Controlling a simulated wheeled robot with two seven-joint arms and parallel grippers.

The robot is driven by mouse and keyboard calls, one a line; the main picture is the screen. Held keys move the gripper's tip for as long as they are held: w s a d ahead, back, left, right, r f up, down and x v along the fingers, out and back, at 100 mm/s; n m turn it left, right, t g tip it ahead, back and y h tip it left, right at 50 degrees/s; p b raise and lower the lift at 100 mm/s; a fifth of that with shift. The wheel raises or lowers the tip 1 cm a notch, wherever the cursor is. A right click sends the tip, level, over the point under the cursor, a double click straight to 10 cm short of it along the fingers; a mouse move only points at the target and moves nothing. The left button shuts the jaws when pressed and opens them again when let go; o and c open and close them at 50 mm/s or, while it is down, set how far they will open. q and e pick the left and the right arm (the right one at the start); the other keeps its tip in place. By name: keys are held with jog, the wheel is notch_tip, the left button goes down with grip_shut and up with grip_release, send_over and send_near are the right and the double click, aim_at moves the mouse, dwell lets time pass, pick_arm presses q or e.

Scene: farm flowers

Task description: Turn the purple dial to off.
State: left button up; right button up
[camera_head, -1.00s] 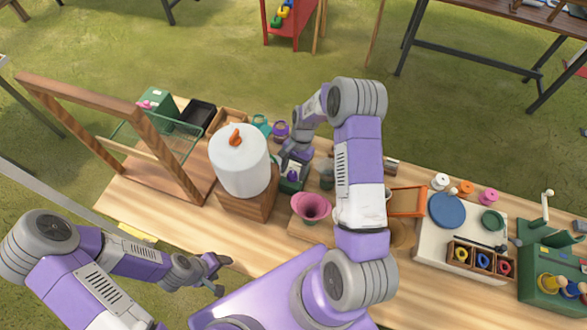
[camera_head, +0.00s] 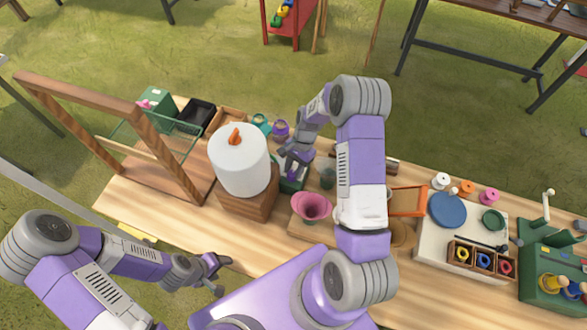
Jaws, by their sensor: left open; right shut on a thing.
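A small green box (camera_head: 300,184) stands on the table just right of the white tank, mostly hidden behind my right gripper. The purple dial is on this box and is now covered by the gripper, so its setting cannot be read. My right gripper (camera_head: 292,173) reaches down over the box and is shut on the dial, as far as the view shows. My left gripper (camera_head: 220,273) is open and empty, in front of the table's near edge at lower left.
The white tank (camera_head: 239,162) on its wooden block (camera_head: 247,202) stands close left of my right gripper. A pink vase (camera_head: 311,207) is in front, a dark green cup (camera_head: 327,178) to the right. A wooden frame (camera_head: 153,137) stands at the left. Bare tabletop lies at front left.

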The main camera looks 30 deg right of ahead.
jog(key=m+t, duration=0.1)
jog(key=m, duration=0.3)
jog(key=shift+s+m+t+b, duration=0.15)
jog(key=shift+m+t+b, duration=0.15)
jog(key=shift+m+t, duration=0.1)
dwell(0.4)
jog(key=o, duration=1)
jog(key=shift+o, duration=0.2)
jog(key=v, duration=0.7)
jog(key=shift+d+r, duration=0.25)
jog(key=shift+r, duration=0.05)
